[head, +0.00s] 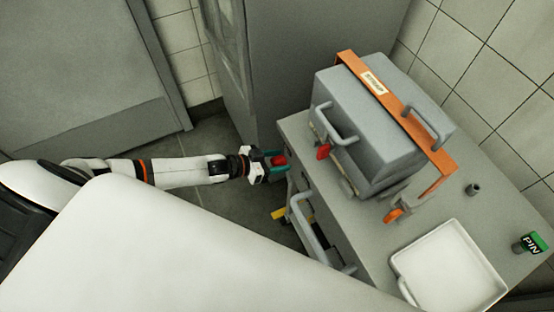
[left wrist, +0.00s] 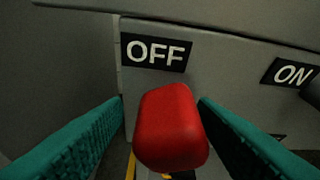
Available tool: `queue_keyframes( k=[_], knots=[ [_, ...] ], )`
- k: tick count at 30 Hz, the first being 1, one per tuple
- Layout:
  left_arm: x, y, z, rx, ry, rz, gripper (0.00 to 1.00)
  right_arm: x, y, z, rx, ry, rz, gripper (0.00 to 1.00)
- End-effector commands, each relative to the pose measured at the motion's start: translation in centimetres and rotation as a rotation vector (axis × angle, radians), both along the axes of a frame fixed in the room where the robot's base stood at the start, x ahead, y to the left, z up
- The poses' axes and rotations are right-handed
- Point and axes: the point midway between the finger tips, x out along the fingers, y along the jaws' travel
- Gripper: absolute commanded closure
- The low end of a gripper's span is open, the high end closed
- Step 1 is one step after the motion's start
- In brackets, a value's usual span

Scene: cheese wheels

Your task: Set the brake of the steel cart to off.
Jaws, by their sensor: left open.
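The steel cart (head: 345,225) stands at the right, with a grey top and a bar handle (head: 305,222) on its front side. At its left end is the red brake knob (head: 279,160). In the left wrist view the red knob (left wrist: 170,128) is large and sits below the OFF label (left wrist: 156,52), a little to its right. The ON label (left wrist: 290,73) is farther right. My left gripper (head: 270,165) is open, with its teal fingers on either side of the knob. I cannot tell whether they touch it. My right gripper is not in view.
A grey box (head: 372,130) with handles and a red knob (head: 323,151) sits on the cart under an orange bar (head: 405,120). A white tray (head: 450,270), a small grey peg (head: 472,190) and a green PIN block (head: 530,243) are also there. Tiled walls stand behind.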

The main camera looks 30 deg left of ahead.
Motion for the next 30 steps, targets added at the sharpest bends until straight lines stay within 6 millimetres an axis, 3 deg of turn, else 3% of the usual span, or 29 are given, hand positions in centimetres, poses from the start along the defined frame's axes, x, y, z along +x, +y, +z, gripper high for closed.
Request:
queue_keyframes(
  k=[6, 21, 30],
  knots=[
    [-1.2, 0.9, 0.5, -0.002, 0.002, -0.001, 0.47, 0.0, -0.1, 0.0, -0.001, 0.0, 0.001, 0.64],
    [-7.7, 6.8, 4.0, 0.002, 0.003, 0.001, 0.47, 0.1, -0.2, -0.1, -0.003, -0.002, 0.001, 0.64],
    [-8.3, 7.5, 4.6, -0.001, 0.0, 0.001, 0.47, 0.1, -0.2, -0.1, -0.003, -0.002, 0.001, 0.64]
  ],
)
